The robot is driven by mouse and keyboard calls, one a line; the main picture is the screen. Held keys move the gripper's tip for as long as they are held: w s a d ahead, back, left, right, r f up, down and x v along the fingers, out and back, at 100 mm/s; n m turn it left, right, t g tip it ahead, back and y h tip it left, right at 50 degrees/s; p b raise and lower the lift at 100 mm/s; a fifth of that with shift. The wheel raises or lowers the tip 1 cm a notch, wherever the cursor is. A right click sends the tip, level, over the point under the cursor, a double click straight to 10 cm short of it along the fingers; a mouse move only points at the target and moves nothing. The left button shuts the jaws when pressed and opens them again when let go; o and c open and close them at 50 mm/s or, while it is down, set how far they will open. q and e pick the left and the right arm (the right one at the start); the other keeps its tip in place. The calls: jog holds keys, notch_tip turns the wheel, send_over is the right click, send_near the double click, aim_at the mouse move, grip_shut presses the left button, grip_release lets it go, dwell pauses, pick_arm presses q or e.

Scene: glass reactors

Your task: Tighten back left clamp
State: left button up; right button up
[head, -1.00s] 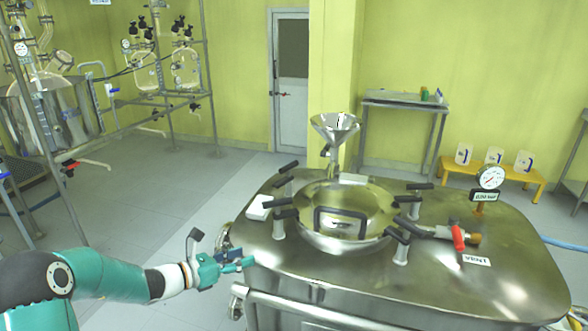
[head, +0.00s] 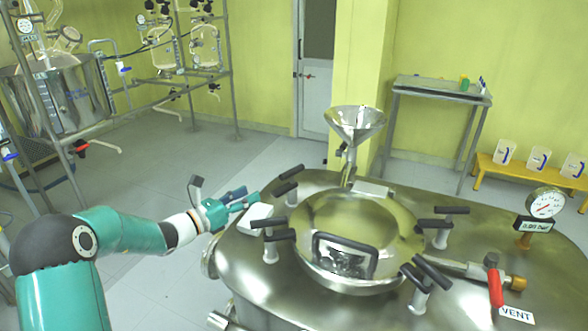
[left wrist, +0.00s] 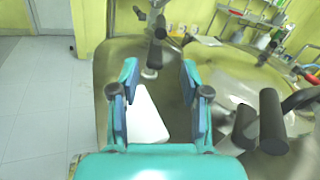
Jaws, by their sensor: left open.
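The steel vessel (head: 250,270) has a round domed lid (head: 375,213) ringed by clamps with black handles. The back left clamp (head: 291,198) stands at the lid's far left edge, with one black handle above another. In the left wrist view, a clamp (left wrist: 154,50), apparently this one, stands ahead, between and beyond the fingertips. My left gripper (head: 248,200) is open and empty, just left of the back left clamp and apart from it. Its two fingers (left wrist: 158,75) show in the left wrist view. My right gripper is not in view.
The front left clamp (head: 270,245) is close by, its handles large at the right of the wrist view (left wrist: 272,122). A white block (head: 256,217) lies on the vessel top below my gripper. A steel funnel (head: 355,124) stands behind the lid. A gauge (head: 545,204) stands at right.

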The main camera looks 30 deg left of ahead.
aim_at(291, 172)
pick_arm(q)
jog(key=p+x, duration=0.3)
jog(key=x, duration=1.3)
jog(key=shift+w, duration=0.15)
jog(key=shift+c, duration=0.3)
jog(key=shift+r, duration=0.1)
grip_shut()
